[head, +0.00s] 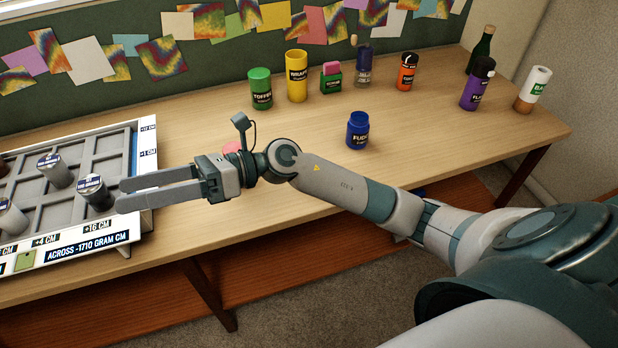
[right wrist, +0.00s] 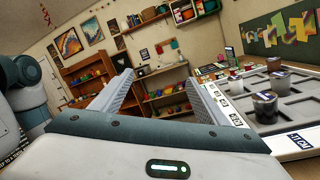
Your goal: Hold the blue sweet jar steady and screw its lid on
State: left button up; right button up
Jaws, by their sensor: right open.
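The blue jar labelled fudge (head: 357,132) stands upright on the wooden table, right of the middle in the head view. Its top is blue too, and I cannot tell a separate lid on it. No loose blue lid shows clearly. My left gripper is not in view.
The grid tray (head: 147,165) holds several grey cylinders. Behind the blue jar stand several jars, including green (head: 261,90), yellow (head: 297,78), orange (head: 406,72) and purple (head: 476,88). A pink round thing (head: 232,147) lies partly hidden behind my right wrist. Table around the blue jar is clear.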

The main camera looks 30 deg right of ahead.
jog(key=w+d+f+n+g+h, duration=0.3)
jog(key=d+f+n+h, duration=0.6)
jog(key=d+f+h, duration=0.35)
jog(key=shift+w+d+r+h, duration=0.75)
jog(key=shift+w+d+h, duration=1.1)
jog(key=shift+d, duration=3.6)
jog(key=shift+w+d+r+h, duration=0.8)
jog(key=shift+d+h, duration=1.9)
jog(key=shift+d, duration=2.7)
jog(key=shift+t, duration=0.4)
jog(key=f+p, duration=0.1)
jog(key=f, duration=0.2)
jog(key=d+f+p, duration=0.1)
jog(key=f, duration=0.3)
jog(key=f+p, duration=0.1)
jog(key=f, duration=0.3)
jog(key=shift+w+d+p, duration=0.1)
jog(key=shift+d+p, duration=0.2)
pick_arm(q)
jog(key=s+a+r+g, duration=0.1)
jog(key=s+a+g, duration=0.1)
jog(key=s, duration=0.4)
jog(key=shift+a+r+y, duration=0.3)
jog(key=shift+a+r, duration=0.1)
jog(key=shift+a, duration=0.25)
pick_arm(e)
jog(key=shift+f, duration=0.55)
